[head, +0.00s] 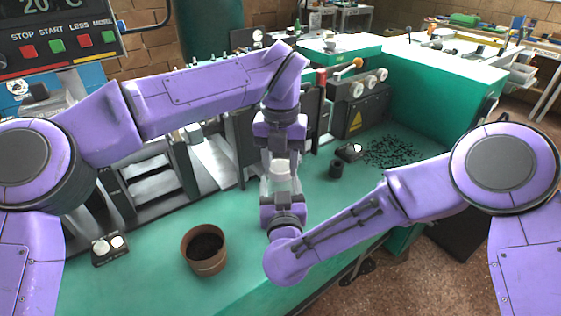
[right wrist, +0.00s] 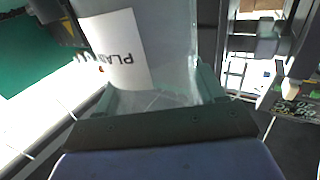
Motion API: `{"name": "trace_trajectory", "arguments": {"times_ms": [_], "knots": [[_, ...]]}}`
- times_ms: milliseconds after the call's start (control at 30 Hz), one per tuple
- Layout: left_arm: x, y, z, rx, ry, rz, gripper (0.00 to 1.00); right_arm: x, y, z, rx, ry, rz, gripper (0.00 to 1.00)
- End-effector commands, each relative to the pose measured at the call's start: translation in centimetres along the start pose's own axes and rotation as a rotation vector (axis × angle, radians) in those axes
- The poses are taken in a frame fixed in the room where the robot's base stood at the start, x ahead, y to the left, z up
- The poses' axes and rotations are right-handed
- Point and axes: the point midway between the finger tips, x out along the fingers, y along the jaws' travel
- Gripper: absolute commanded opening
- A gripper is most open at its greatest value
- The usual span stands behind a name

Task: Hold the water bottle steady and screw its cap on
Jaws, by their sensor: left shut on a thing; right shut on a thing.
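The water bottle (head: 281,185) stands upright above the green bench in the middle of the head view. My right gripper (head: 281,200) is shut on its lower part. In the right wrist view the pale, see-through bottle (right wrist: 170,45) with a white printed label sits between the fingers of my right gripper (right wrist: 155,98). My left gripper (head: 281,155) points down from above and is shut on the white cap (head: 281,166) at the bottle's top. The fingers partly hide the cap, and I cannot tell how far it is seated on the neck.
A brown pot (head: 205,251) with dark contents stands on the green bench (head: 160,260) at the front left. A small black cup (head: 336,169) and scattered dark bits (head: 391,152) lie to the right. Machinery with a yellow warning label (head: 353,120) stands behind.

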Motion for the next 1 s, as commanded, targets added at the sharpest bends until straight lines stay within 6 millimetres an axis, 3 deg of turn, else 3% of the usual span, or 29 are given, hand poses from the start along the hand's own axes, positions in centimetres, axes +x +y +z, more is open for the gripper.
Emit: {"name": "trace_trajectory", "arguments": {"times_ms": [100,200,367,400,467,800,1000], "knots": [[0.0,0.0,0.0,0.316,0.0,0.0,0.09,0.0,0.0,0.0,0.0,0.0,0.001,0.0],[0.0,0.0,0.0,0.51,0.0,0.0,0.09,0.0,0.0,0.0,0.0,0.0,0.001,0.0],[0.0,0.0,0.0,0.509,0.0,0.001,0.09,0.0,0.0,0.0,0.001,0.0,0.001,0.0],[0.0,0.0,0.0,0.509,0.0,0.001,0.59,0.0,0.0,0.0,0.001,0.0,0.001,0.0],[0.0,0.0,0.0,0.508,0.0,0.001,0.76,0.0,0.0,0.0,0.001,0.0,0.001,0.0],[-0.4,0.0,0.0,0.507,-0.001,0.001,0.76,0.0,0.0,0.0,0.0,0.0,0.001,0.0],[-4.0,0.0,0.1,0.505,-0.004,0.003,0.76,0.0,0.0,0.0,0.0,0.0,0.001,0.0]]}}
